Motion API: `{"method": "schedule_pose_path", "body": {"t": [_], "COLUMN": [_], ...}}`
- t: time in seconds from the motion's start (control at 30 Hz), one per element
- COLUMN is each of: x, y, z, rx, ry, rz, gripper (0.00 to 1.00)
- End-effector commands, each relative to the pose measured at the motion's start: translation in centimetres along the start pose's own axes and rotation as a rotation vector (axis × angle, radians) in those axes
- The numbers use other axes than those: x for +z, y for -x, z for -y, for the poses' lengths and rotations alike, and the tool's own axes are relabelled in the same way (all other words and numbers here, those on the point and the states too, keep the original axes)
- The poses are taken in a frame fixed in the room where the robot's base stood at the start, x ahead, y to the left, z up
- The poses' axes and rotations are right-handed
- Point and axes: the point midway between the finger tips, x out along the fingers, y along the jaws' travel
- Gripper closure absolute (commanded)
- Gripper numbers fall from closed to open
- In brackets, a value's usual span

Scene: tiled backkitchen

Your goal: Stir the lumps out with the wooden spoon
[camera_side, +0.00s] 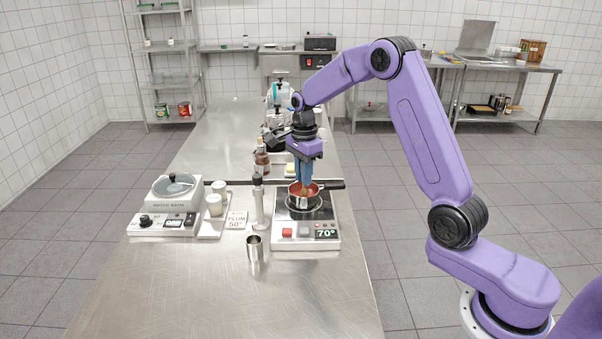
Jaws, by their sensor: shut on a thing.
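A small steel saucepan (300,203) with a dark handle pointing right stands on the hotplate (328,214). It holds a reddish-orange mass; lumps are too small to make out. My gripper (305,181) points straight down over the saucepan, its blue fingers reaching to the rim. It is shut on the wooden spoon, which is mostly hidden by the fingers. A small tan patch between the fingertips and the red mass seems to be part of the spoon. The hotplate display reads 70°.
Left of the hotplate stand an upright stick-like device (258,203), a steel cup (254,248), a card reading PLUM 50° (236,220), white-lidded jars (214,204) and a water bath (172,190). Bottles (262,162) stand behind. The front of the steel bench (230,300) is clear.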

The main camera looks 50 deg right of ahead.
Motion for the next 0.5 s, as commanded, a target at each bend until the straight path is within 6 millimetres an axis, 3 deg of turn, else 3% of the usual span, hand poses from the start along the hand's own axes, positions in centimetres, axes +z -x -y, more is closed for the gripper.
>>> {"method": "schedule_pose_path", "body": {"t": [0.33, 0.5], "x": [-0.1, -0.1], "y": [0.1, 1.1], "z": [0.0, 0.0], "rx": [-0.001, -0.003], "ry": [0.000, -0.001], "rz": [0.000, 0.000], "gripper": [1.00, 1.00]}}
